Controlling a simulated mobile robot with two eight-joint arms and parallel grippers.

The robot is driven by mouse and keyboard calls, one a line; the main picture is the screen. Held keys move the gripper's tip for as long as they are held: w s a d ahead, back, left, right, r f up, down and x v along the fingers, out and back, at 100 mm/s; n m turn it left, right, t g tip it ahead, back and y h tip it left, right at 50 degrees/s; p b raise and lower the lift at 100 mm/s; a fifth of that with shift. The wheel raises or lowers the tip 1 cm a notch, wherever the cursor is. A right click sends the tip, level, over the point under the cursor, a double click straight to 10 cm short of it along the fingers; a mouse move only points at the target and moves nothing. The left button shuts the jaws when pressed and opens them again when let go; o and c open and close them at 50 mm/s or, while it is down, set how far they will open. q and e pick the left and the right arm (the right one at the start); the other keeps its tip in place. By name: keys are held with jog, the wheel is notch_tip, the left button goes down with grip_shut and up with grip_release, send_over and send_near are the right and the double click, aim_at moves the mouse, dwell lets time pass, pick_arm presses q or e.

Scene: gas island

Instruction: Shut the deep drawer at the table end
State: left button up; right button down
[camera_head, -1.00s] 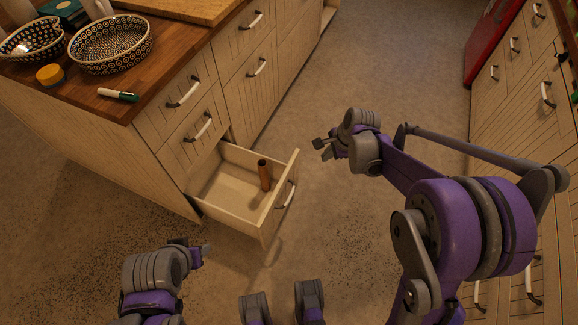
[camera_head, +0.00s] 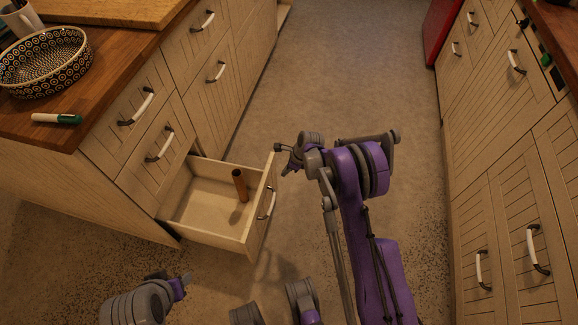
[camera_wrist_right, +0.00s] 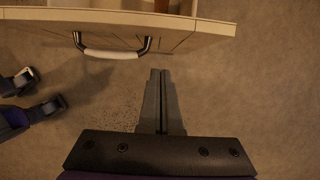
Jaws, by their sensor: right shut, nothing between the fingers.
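The deep drawer (camera_head: 206,233) at the table end stands pulled out, low on the wooden island. A brown cylindrical object (camera_head: 240,184) stands inside it. Its front has a pale handle (camera_head: 267,203), also seen in the right wrist view (camera_wrist_right: 113,53). My right gripper (camera_head: 281,158) is at the far end of the drawer front. In the right wrist view its fingers (camera_wrist_right: 160,72) are shut and empty, pointing toward the front just beside the handle; I cannot tell whether they touch it. My left gripper (camera_head: 182,283) is low at the left, its fingers unclear.
The countertop holds a patterned bowl (camera_head: 45,58), a green-and-white marker (camera_head: 57,119), a mug (camera_head: 20,20) and a cutting board (camera_head: 100,10). Cabinets (camera_head: 500,160) line the right side, with a red appliance (camera_head: 442,30) beyond. The aisle floor (camera_head: 330,75) between is clear.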

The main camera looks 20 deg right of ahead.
aim_at(268, 177)
jog(key=shift+w+a+f, duration=0.35)
jog(key=shift+w+a, duration=0.1)
jog(key=shift+a, duration=0.25)
jog(key=shift+w+a+f, duration=0.35)
jog(key=shift+w+a, duration=0.15)
jog(key=shift+a, duration=0.15)
jog(key=shift+w+a+f, duration=0.35)
jog(key=shift+w+a, duration=0.1)
jog(key=shift+a, duration=0.25)
